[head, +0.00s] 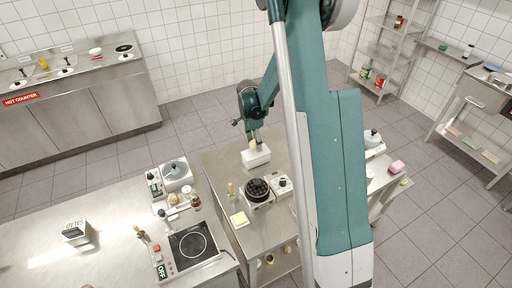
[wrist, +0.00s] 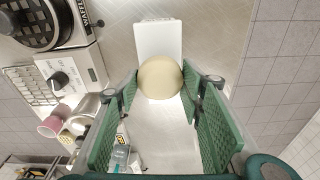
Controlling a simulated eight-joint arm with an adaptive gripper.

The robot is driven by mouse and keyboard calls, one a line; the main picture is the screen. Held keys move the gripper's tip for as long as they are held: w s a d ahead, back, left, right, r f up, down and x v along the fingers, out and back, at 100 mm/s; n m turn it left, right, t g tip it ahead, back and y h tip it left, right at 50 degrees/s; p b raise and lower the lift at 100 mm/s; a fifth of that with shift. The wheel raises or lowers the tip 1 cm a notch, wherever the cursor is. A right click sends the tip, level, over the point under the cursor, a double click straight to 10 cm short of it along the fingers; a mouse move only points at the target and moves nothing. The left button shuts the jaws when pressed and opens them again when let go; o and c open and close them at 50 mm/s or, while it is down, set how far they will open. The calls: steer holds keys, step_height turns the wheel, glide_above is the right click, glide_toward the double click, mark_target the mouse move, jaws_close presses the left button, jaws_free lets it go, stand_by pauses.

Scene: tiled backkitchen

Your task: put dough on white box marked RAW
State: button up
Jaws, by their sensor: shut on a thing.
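The dough (wrist: 160,78) is a round, pale cream lump in the wrist view, held between the green fingertips of my gripper (wrist: 160,84). In the head view the dough (head: 254,146) is small, under my gripper (head: 253,138) and just over the white box (head: 257,159). The white box stands on the steel table, and it also shows in the wrist view (wrist: 158,38) beyond the dough. I cannot tell whether the dough touches the box. No RAW marking is readable on the box from here.
A cooktop (head: 192,245) lies on the left counter. Bare steel (head: 222,160) shows left of the box.

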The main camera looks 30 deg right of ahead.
mark_target(253, 143)
steer(key=shift+f, duration=1.6)
steer(key=shift+f, duration=0.1)
steer(key=o, duration=0.9)
steer(key=shift+r+p, duration=0.25)
steer(key=shift+p, duration=0.05)
steer(key=shift+w+a+r+b, duration=0.1)
steer(key=shift+a+r+b, duration=0.2)
steer(key=shift+r, duration=1.65)
steer(key=shift+s+a+r+b, duration=0.15)
steer(key=shift+r+b, duration=0.1)
steer(key=shift+r, duration=1.7)
steer(key=shift+w+a+r+b, duration=0.15)
steer(key=shift+a+r+b, duration=0.15)
steer(key=shift+r, duration=1.65)
